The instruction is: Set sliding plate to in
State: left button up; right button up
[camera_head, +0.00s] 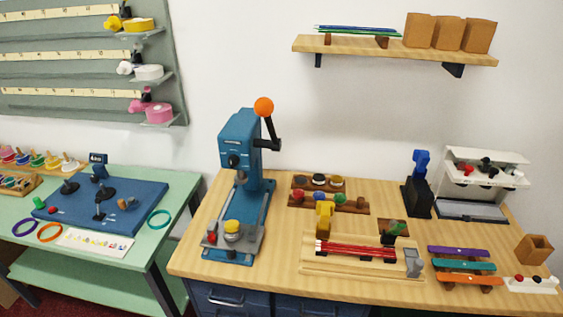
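A blue press (236,140) stands upright on the left part of the wooden counter. Its black lever with an orange ball (264,107) points up. A grey plate (247,240), which looks like the sliding plate, sits at the front end of the press's blue base, forward of the column. On the plate are a round yellow-and-white piece (232,229) and a small red knob (211,238). How the plate meets its rails is too small to tell. Neither of my grippers is in view.
Right of the press, the wooden counter (285,273) holds a wooden jig with red rods (356,249), small racks and coloured strips (462,266). A wall shelf (390,51) hangs above.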

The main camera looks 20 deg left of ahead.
aim_at(249, 241)
jog(key=u, duration=1.15)
